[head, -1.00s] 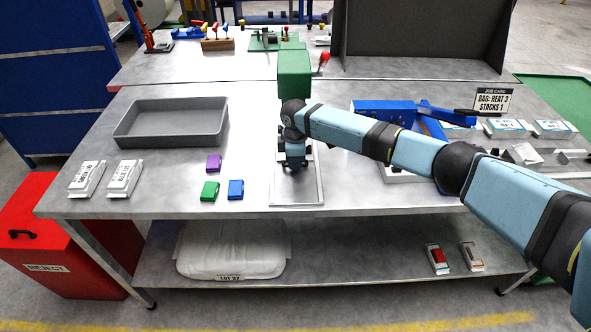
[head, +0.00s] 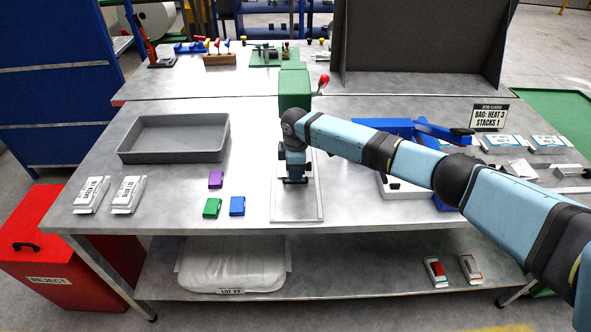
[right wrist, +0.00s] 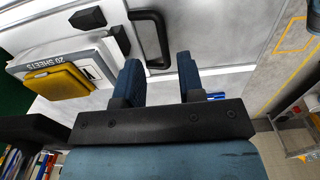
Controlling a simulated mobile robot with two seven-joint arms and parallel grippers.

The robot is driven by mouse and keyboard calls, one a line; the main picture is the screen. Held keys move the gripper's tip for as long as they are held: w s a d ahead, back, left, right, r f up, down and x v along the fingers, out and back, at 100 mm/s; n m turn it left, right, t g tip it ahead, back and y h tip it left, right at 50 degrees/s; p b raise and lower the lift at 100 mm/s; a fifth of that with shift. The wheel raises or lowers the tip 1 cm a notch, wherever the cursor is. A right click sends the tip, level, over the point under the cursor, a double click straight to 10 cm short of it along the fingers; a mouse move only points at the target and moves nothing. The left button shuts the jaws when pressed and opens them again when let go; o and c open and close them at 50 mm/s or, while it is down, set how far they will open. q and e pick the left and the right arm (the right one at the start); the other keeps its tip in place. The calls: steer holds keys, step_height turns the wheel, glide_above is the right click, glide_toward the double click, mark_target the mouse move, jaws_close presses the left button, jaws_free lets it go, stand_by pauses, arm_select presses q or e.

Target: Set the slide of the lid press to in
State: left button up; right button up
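The lid press has a green body (head: 294,90) with a red-knobbed lever (head: 322,81). Its pale slide plate (head: 297,207) extends towards me at the table's front edge. My right gripper (head: 294,181) is over the plate, pointing down, and my arm hides the middle of the press. In the right wrist view my fingers (right wrist: 160,82) are apart with nothing between them. A black bar handle (right wrist: 149,38) shows just beyond the fingertips, apparently not held. Left of it lies a yellow piece (right wrist: 57,82) on a white block marked 20 SHEETS (right wrist: 84,60). My left gripper is out of view.
A grey tray (head: 174,155), two white packs (head: 91,193), and purple, green and blue blocks (head: 237,206) lie left of the plate. A blue lever device (head: 385,128) stands right, partly behind my arm.

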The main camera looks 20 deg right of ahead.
step_height(320, 180, up, 11)
steer(key=p, duration=0.8)
steer(key=shift+f, duration=0.2)
